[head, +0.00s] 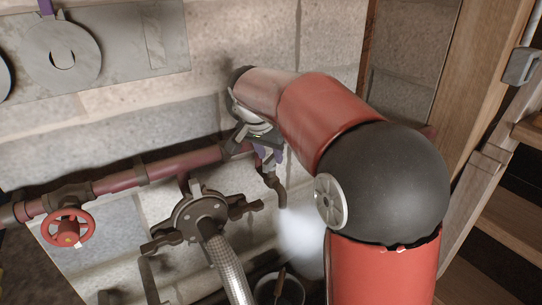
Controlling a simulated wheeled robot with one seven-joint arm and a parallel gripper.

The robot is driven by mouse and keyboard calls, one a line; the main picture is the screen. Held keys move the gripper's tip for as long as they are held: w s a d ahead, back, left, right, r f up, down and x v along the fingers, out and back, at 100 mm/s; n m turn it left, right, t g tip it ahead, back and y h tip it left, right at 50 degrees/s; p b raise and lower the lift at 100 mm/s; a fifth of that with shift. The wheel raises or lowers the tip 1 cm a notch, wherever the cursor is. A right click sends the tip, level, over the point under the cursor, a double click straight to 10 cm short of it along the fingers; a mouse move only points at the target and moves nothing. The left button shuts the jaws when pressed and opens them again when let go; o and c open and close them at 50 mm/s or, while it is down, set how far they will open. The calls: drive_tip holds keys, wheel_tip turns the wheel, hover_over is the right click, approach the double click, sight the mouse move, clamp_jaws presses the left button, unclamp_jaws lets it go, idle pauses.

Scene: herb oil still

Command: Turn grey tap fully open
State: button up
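A small dark grey tap (275,184) with a down-turned spout shows at the right end of the red pipe, against the block wall. My gripper (257,147) is right at the top of this tap, and a bit of purple shows beside it. My arm comes in from the right and hides much of the gripper and the tap's upper part. I cannot tell whether the fingers touch the tap's handle, or whether they are open or shut. How far the tap is turned is also hidden.
A red handwheel (68,229) sits on the red pipe (135,177) at left. A round flanged fitting (199,212) with a braided hose (228,266) stands left of the tap. A whitish blurred plume (304,235) hangs below right, above a bucket (281,290). Wooden framing (480,110) is at right.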

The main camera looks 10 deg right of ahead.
drive_tip(key=shift+w+d+f, duration=0.2)
drive_tip(key=shift+f, duration=0.4)
clamp_jaws()
drive_tip(key=shift+n, duration=0.3)
drive_tip(key=n+y, duration=0.1)
drive_tip(key=n, duration=0.1)
drive_tip(key=n+t, duration=0.1)
drive_tip(key=n, duration=0.2)
drive_tip(key=shift+s+d+y, duration=0.1)
drive_tip(key=shift+d+y, duration=0.1)
drive_tip(key=shift+y, duration=0.2)
drive_tip(key=n+y+p, duration=0.1)
drive_tip(key=n+y, duration=0.1)
drive_tip(key=n, duration=0.4)
drive_tip(key=shift+d, duration=0.1)
drive_tip(key=shift+n+y, duration=0.3)
drive_tip(key=shift+n, duration=0.1)
